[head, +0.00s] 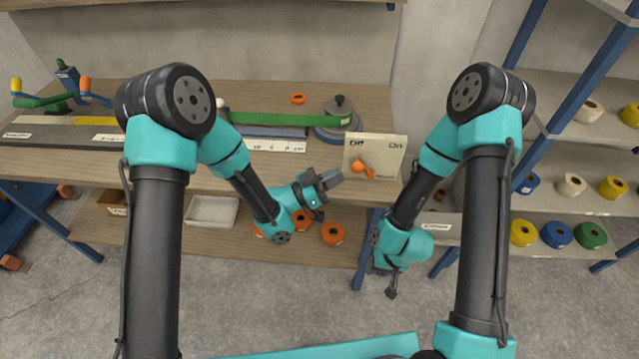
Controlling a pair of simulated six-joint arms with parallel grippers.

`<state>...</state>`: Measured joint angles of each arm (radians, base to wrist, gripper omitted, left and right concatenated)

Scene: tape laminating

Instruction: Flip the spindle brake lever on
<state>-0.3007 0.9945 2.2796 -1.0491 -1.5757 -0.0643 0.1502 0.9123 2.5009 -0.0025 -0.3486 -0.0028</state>
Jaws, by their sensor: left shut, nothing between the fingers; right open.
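The brake lever (361,168) is orange and sits on a cream panel (390,148) at the front right edge of the bench. The panel reads "Off" on the left and "On" on the right. The lever lies in the left half, below "Off". My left gripper (332,178) is shut and empty just left of the lever, its fingertips pointing at it; whether they touch it I cannot tell. My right gripper (391,290) hangs low at the right, below the panel and apart from it, open and empty.
Behind the panel stands a grey spindle (340,106) with a green strip (275,118) running left. An orange ring (298,98) lies on the bench. A white tray (212,210) and orange rolls (333,233) are on the lower shelf. A rack with tape rolls (557,235) stands right.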

